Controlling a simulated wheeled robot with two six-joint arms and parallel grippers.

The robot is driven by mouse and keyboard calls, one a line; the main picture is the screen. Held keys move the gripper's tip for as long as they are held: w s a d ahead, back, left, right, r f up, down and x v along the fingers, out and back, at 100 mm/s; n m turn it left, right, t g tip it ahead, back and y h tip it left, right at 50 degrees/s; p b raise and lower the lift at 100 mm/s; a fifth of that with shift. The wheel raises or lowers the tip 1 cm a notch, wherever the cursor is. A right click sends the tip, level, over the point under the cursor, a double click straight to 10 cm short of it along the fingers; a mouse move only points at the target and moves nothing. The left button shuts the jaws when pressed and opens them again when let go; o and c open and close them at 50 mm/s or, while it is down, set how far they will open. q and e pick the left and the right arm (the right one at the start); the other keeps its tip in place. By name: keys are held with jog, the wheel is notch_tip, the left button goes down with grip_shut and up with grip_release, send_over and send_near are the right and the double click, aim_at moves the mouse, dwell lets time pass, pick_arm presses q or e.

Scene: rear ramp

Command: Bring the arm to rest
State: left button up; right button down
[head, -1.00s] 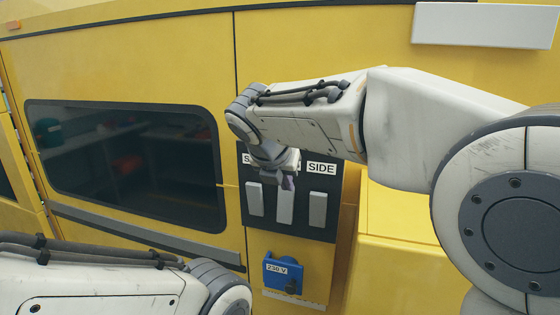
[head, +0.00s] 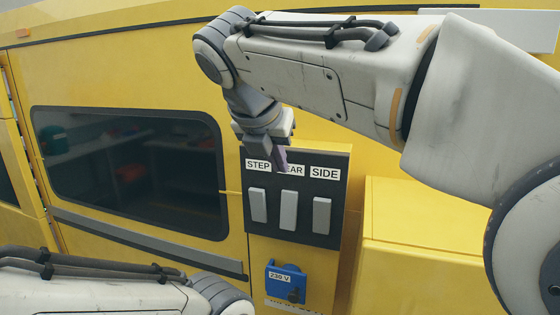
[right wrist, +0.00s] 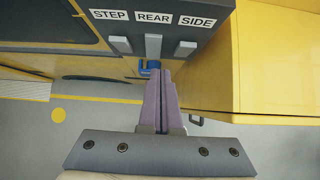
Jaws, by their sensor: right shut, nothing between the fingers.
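My right arm reaches in from the right in the head view, and its gripper (head: 280,162) hangs pointing down in front of the dark switch panel (head: 339,185), partly covering the REAR label. In the right wrist view its purple-grey fingers (right wrist: 160,98) are together with nothing between them. The panel carries three grey rockers labelled STEP (head: 258,205), REAR (head: 289,209) and SIDE (head: 321,215). The gripper sits above the rockers and looks apart from them. My left arm shows at the lower left of the head view, but its gripper is out of view.
A blue 230 V socket (head: 286,281) is below the panel on the yellow vehicle wall (head: 150,85). A dark window (head: 130,170) is to the left. A yellow box-like part (head: 410,225) juts out at right. Grey floor (right wrist: 100,135) shows in the wrist view.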

jog(key=s+d+f+m+g+y+b, duration=0.1)
jog(key=s+d+f+m+g+b, duration=0.1)
jog(key=s+f+m, duration=0.6)
jog(key=s+d+f+m+g+y+b, duration=0.1)
jog(key=s+f+m+g+b, duration=0.2)
jog(key=s+f+m, duration=0.5)
jog(key=s+d+f+m+g+y+b, duration=0.1)
jog(key=s+f+m+b, duration=0.3)
jog(key=f, duration=1.8)
jog(key=s+d+m+g, duration=0.1)
jog(key=s+m, duration=0.4)
jog(key=shift+d+g, duration=0.3)
jog(key=shift+d, duration=0.05)
